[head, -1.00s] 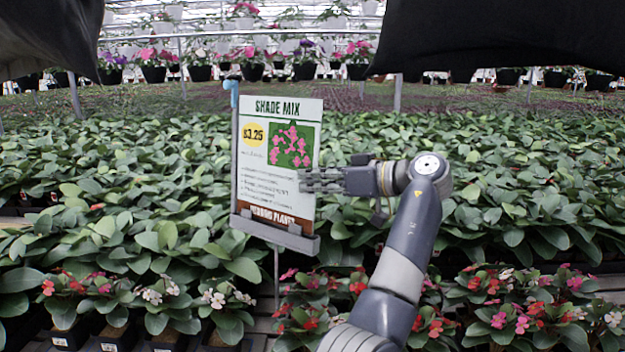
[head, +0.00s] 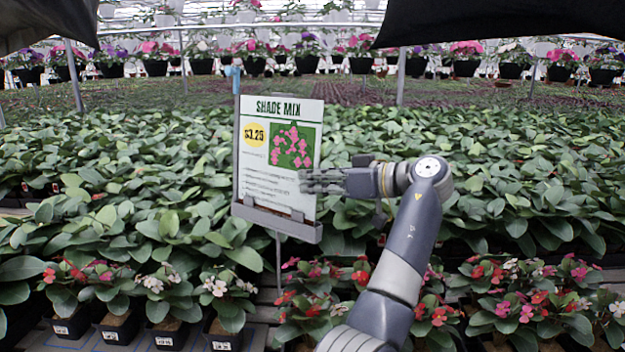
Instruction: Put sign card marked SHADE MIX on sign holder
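The SHADE MIX sign card (head: 262,160) is white with a green title, a yellow $3.25 disc and a pink flower picture. It stands upright, slightly tilted, against the grey sign holder (head: 270,222). The holder's left side and a blue clip on top show beside the card. My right gripper is not in view.
Dense green plants (head: 510,170) fill the bench around and behind the holder. Potted flowers (head: 520,300) stand along the front, close below my arm. Hanging baskets (head: 465,60) line the back. Dark cloth (head: 480,20) hangs at the top. The air left of the holder is clear.

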